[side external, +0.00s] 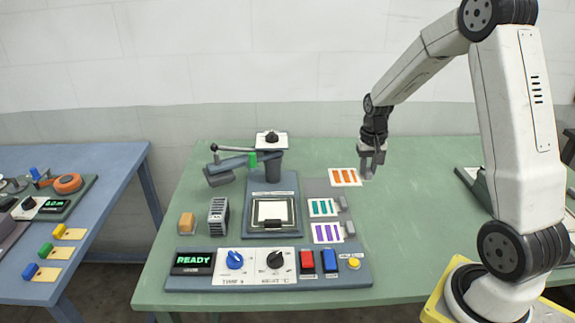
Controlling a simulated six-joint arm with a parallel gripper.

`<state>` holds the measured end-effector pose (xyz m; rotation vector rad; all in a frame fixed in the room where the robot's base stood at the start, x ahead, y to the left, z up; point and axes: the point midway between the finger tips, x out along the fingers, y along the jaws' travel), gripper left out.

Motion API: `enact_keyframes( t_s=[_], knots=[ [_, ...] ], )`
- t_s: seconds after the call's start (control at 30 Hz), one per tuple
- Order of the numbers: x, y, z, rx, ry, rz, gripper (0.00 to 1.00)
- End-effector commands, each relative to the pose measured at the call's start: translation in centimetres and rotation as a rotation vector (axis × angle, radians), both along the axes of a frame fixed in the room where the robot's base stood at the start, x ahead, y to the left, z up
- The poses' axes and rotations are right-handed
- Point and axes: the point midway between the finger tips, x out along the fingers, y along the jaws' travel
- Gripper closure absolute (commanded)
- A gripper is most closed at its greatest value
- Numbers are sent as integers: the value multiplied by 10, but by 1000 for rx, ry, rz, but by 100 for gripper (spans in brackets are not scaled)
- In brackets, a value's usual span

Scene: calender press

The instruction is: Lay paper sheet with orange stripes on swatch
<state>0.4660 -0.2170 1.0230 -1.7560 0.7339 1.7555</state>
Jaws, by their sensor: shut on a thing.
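The paper sheet with orange stripes (344,177) is at the back of a row of striped sheets, right of the press. My gripper (369,176) is shut on its right edge. Whether the sheet is lifted or still resting on the grey holder is hard to tell. The swatch (272,211) appears as a pale square in a dark frame on the press bed, left of the sheets. The press (268,165) stands behind it with its arm swung to the left, clear of the bed.
Sheets with teal stripes (322,207) and purple stripes (327,233) lie in front of the orange one. A control panel (270,268) reading READY runs along the front. A grey finned block (218,217) and a tan block (187,223) stand left.

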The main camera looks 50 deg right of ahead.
Motion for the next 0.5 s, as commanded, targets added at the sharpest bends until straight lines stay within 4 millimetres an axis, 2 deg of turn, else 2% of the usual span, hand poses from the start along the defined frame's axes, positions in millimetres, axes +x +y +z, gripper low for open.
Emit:
enact_keyframes(
  t_s=[0.27, 0.5],
  knots=[
    [22, 16, -3, 0, 0, 5, 100],
    [65, 57, -10, 0, 0, 10, 100]
  ],
)
